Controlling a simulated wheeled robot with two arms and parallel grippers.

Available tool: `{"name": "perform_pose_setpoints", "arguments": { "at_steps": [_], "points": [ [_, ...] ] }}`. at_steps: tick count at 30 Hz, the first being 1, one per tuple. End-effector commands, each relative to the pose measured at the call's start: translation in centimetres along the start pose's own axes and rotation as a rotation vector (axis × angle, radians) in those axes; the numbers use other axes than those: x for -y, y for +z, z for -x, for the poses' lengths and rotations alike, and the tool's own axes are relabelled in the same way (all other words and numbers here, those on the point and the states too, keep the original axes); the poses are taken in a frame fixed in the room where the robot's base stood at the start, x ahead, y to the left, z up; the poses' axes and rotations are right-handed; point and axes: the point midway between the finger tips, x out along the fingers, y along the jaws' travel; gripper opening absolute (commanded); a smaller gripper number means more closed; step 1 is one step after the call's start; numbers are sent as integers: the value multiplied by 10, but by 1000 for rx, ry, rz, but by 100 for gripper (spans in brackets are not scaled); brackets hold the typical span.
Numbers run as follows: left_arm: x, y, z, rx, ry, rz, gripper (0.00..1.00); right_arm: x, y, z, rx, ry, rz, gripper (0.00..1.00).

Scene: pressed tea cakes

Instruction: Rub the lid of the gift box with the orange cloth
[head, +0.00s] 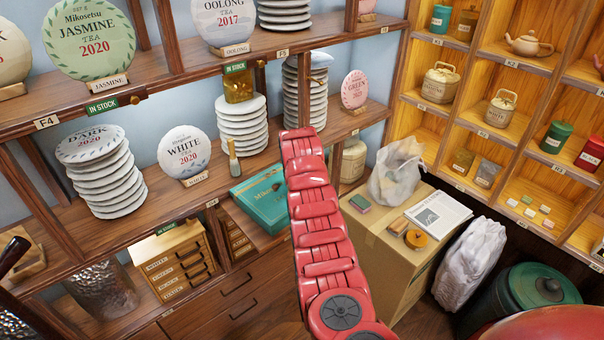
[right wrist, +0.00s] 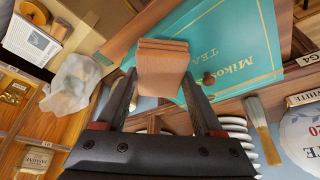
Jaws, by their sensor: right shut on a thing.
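The teal gift box (head: 252,218) lies on the lower wooden shelf, left of my right arm, which covers its right part in the head view. Its lid with gold "Mikosetsu Tea" lettering also shows in the right wrist view (right wrist: 250,40). My right gripper (right wrist: 160,78) is shut on the folded orange cloth (right wrist: 163,62). The cloth overlaps the lid's edge in the right wrist view; I cannot tell whether it touches. The right gripper is hidden behind my arm in the head view. Dark parts at the head view's left edge look like my left gripper (head: 14,252); its jaws are unclear.
The White tea cake (head: 184,152) stands left. A cardboard box (head: 385,245) at right carries a plastic bag (head: 397,172), a printed sheet (head: 438,215) and small items. Shelf posts limit room.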

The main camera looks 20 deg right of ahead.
Motion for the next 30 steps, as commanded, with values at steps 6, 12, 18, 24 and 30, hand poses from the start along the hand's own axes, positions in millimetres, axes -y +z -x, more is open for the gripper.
{"name": "perform_pose_setpoints", "arguments": {
  "at_steps": [6, 12, 18, 24, 30],
  "points": [
    [0, 0, 1, 0, 0, 0, 78, -3, -10, 19, -5, -1, -1, 24],
    [0, 0, 2, 1, 0, 0, 78, -5, -18, 36, -5, -1, -2, 24],
    [0, 0, 2, 0, 0, 0, 78, -7, -22, 47, -4, 0, -2, 24],
    [0, 0, 2, 0, 0, 0, 78, -7, -22, 48, -2, 0, -2, 24],
    [0, 0, 2, 0, 0, 0, 78, -7, -22, 48, -2, 0, -1, 24]
  ]
}}
